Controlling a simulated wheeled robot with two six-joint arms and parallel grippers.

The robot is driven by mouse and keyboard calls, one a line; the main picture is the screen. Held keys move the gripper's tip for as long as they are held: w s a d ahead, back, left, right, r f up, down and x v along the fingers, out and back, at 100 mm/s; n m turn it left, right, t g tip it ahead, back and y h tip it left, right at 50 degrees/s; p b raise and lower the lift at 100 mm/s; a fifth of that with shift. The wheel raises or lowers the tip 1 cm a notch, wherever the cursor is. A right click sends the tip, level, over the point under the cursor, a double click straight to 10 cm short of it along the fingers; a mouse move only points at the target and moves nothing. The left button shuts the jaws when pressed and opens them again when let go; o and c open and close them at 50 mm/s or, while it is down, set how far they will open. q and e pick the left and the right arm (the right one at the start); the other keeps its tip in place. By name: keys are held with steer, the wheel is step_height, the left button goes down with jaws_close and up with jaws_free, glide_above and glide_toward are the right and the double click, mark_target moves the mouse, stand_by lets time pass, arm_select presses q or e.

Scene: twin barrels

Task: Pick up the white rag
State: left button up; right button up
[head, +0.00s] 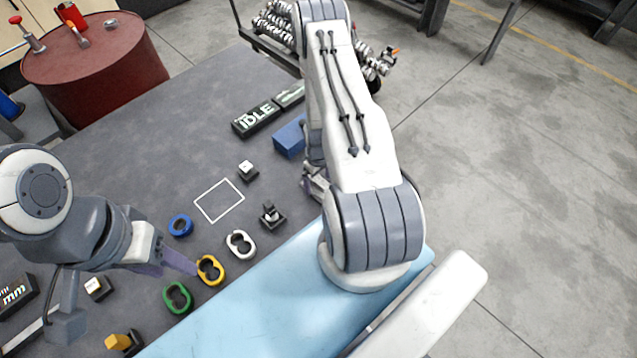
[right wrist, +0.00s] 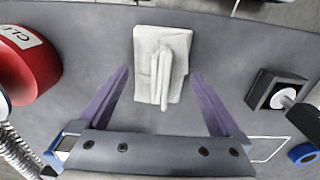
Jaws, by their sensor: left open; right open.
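The white rag (right wrist: 147,62) lies on the grey table in the right wrist view, with a raised fold standing along its middle. My right gripper (right wrist: 160,77) is open, its purple fingers spread to either side of the rag's near part, not closed on it. In the head view the rag is hidden behind my right arm, and the right gripper is mostly hidden too. My left gripper (head: 178,264) is at the left of the head view, low near the yellow ring and away from the rag.
A red object (right wrist: 28,66) is left of the rag; a black block with a white knob (right wrist: 275,92) is right. A blue block (head: 289,138), an IDLE sign (head: 256,119), blue (head: 181,226), white (head: 241,244), yellow (head: 210,270) and green (head: 178,298) rings share the table. A red barrel (head: 97,66) stands behind.

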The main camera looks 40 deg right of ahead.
steer(key=shift+f, duration=0.65)
steer(key=c, duration=1.3)
steer(key=shift+o, duration=0.2)
steer(key=shift+r, duration=0.15)
steer(key=shift+w+r+b, duration=0.1)
steer(key=shift+r+b, duration=0.2)
steer(key=shift+r, duration=0.25)
step_height(320, 180, up, 2)
steer(key=shift+r+b, duration=0.2)
steer(key=shift+b, duration=0.35)
steer(key=s+d+r+b, duration=0.2)
steer(key=s+d+r, duration=0.3)
steer(key=s, duration=0.5)
steer(key=shift+s+d+r+b, duration=0.25)
steer(key=shift+r+b, duration=0.1)
steer(key=shift+r, duration=0.8)
steer(key=shift+a, duration=0.1)
